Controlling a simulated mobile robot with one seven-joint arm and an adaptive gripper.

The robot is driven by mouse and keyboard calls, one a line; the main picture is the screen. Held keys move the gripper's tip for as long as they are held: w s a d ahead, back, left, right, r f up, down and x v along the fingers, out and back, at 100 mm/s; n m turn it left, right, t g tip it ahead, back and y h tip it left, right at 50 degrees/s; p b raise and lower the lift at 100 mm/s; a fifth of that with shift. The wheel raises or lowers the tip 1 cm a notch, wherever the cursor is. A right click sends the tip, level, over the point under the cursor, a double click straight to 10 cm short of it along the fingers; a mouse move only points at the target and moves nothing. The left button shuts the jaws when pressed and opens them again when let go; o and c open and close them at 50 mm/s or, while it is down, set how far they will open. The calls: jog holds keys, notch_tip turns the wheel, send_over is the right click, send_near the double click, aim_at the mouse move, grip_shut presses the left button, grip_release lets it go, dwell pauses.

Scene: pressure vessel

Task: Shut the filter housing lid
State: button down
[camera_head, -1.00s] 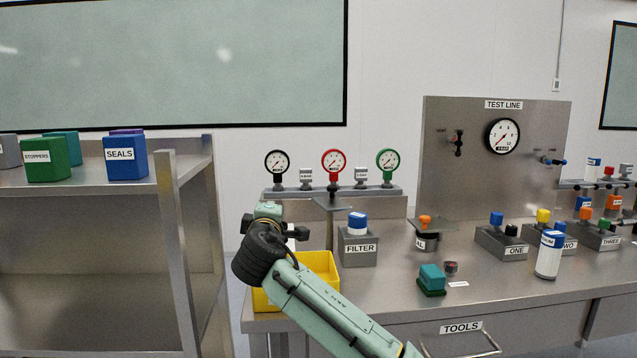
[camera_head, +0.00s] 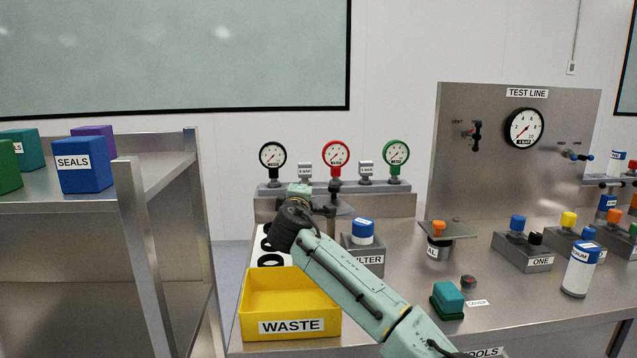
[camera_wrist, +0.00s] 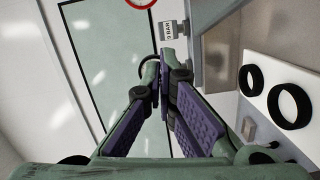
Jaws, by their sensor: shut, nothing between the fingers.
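The grey block labelled FILTER (camera_head: 365,262) stands on the bench in the head view, its label partly covered by my arm. A blue-capped white cartridge (camera_head: 362,231) stands upright in its top. I cannot tell for certain which part is the housing lid. Another plate with an orange knob (camera_head: 447,230) sits over a dark round body to the right. My gripper (camera_wrist: 161,72) is shut and empty in the wrist view, with purple finger pads.
A yellow WASTE bin (camera_head: 291,325) stands at the bench's front left, below my arm. Black rings (camera_head: 271,260) lie behind it. Three gauges (camera_head: 335,158) stand at the back. A teal-topped block (camera_head: 447,300) and several valve blocks occupy the right.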

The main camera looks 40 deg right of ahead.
aim_at(317, 201)
jog(key=d+p, duration=0.1)
jog(key=d, duration=0.1)
jog(key=w+d+p, duration=0.1)
jog(key=d, duration=0.2)
jog(key=shift+w+d+f, duration=0.1)
jog(key=shift+d+f, duration=0.05)
jog(key=shift+d+f+p, duration=0.2)
jog(key=shift+f+p, duration=0.05)
jog(key=shift+p, duration=0.05)
jog(key=shift+r, duration=0.1)
jog(key=shift+w+a+r+h+b, duration=0.15)
jog(key=shift+w+r+h+b, duration=0.05)
jog(key=shift+h+b, duration=0.35)
jog(key=shift+r+m+g+h+b, duration=0.25)
jog(key=shift+r+m+g+b, duration=0.05)
jog(key=shift+m, duration=0.1)
jog(key=shift+r, duration=0.1)
jog(key=shift+m+g+h+b, duration=0.3)
jog(key=shift+g+b, duration=0.1)
